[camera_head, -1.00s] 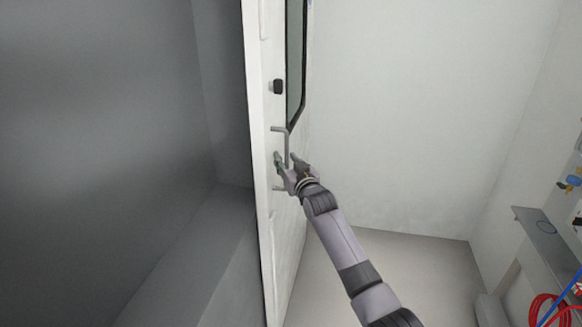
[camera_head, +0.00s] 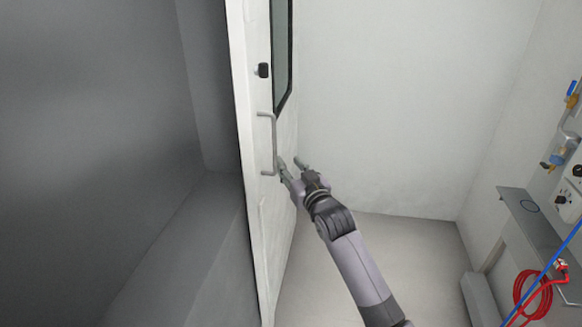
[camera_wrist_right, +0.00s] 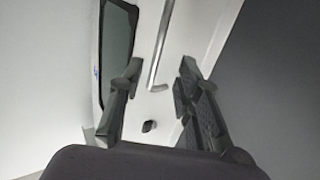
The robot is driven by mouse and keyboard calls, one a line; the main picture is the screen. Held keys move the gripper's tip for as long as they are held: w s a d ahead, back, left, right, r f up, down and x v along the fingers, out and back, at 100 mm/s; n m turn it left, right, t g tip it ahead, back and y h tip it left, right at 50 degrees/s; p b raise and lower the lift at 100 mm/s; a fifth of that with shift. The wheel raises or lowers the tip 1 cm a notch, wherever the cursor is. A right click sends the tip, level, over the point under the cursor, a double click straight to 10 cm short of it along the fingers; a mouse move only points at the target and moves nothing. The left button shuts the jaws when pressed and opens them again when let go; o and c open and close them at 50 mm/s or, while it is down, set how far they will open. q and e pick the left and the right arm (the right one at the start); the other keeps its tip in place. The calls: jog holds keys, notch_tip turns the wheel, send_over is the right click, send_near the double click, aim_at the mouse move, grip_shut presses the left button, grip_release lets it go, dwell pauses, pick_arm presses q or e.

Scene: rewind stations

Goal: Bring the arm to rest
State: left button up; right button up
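My right gripper (camera_head: 291,166) is open and empty beside the white door (camera_head: 257,210), just right of its grey bar handle (camera_head: 273,145). In the head view its fingers are spread and stand apart from the handle. In the right wrist view the open fingers (camera_wrist_right: 160,80) flank the handle (camera_wrist_right: 161,45), which lies beyond them rather than clearly between the tips. My right arm (camera_head: 355,262) reaches up from the lower right. My left gripper does not show.
The door is seen nearly edge-on, with a dark window (camera_head: 283,50) and a black latch (camera_head: 263,70). Grey panels fill the left. At right are a metal shelf (camera_head: 540,228), a coiled red hose (camera_head: 533,296) and wall fittings (camera_head: 563,150). The floor (camera_head: 390,255) between is clear.

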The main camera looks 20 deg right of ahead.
dwell(0.3)
jog(key=s+a+f+g, duration=0.1)
jog(key=s+f+g, duration=0.1)
jog(key=f, duration=1)
jog(key=s+f+g, duration=0.3)
jog(key=f, duration=1)
jog(key=s+a+f+n+g, duration=0.1)
jog(key=s+f+g, duration=0.1)
jog(key=s+f, duration=0.65)
jog(key=s+a+f+g, duration=0.15)
jog(key=s+f, duration=0.35)
jog(key=f, duration=0.7)
jog(key=s+f+g, duration=0.2)
jog(key=s+f, duration=0.4)
jog(key=s, duration=0.8)
jog(key=s+f+n+g, duration=0.1)
jog(key=s+f+g, duration=0.2)
jog(key=s+f, duration=0.4)
jog(key=s+a+f+g, duration=0.1)
jog(key=s+f+g, duration=0.2)
jog(key=s, duration=1.7)
notch_tip(320, 180, down, 4)
jog(key=shift+s, duration=0.35)
